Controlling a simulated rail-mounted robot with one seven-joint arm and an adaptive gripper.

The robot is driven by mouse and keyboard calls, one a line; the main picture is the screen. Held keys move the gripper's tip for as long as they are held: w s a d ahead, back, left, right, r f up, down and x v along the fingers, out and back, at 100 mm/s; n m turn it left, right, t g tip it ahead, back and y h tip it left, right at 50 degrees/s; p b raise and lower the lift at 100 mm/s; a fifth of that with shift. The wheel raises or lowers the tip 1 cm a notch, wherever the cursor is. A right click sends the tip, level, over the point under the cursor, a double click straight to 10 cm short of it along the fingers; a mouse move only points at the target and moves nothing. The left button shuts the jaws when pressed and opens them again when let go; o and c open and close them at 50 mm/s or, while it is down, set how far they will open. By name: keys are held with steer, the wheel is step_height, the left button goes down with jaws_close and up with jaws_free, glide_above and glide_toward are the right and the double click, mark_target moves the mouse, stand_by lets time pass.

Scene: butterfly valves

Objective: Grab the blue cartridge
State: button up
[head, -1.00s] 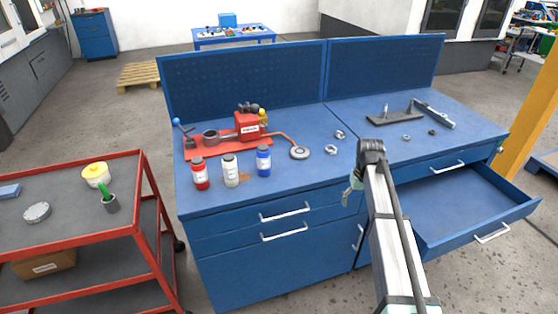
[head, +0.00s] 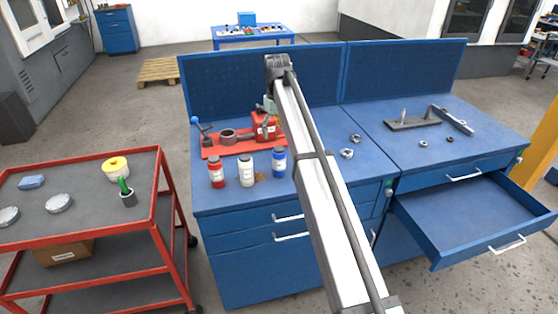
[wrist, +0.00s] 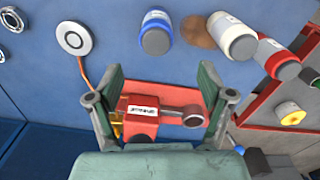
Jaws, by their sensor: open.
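The blue cartridge (head: 279,162) is a small blue bottle with a white label. It stands on the bench top, at the right end of a row with a white bottle (head: 247,170) and a red bottle (head: 217,172). In the wrist view the blue cartridge (wrist: 156,33) is near the top middle, beyond my fingertips and apart from them. My gripper (wrist: 162,72) is open, with nothing between its fingers. It is above the red pump-like device (wrist: 145,115), which shows between and below the fingers. In the head view my arm hides part of the device, and the gripper is hardly visible.
A metal disc (wrist: 74,37) lies on the bench, left of the cartridge in the wrist view. Nuts (head: 347,153) and a metal fixture (head: 415,122) are farther right. A back panel (head: 400,75) bounds the bench. A drawer (head: 475,215) hangs open; a red cart (head: 75,242) stands left.

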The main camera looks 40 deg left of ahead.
mark_target(277, 148)
step_height(277, 148, down, 7)
steer(key=shift+r+p, duration=0.2)
steer(key=shift+p, duration=0.6)
steer(key=shift+w+d+f+p, duration=0.1)
steer(key=shift+f+p, duration=0.5)
steer(key=shift+f, duration=0.75)
steer(key=shift+w+d+f+p, duration=0.1)
steer(key=shift+f+p, duration=0.5)
steer(key=shift+f, duration=0.7)
steer(key=c, duration=1.4)
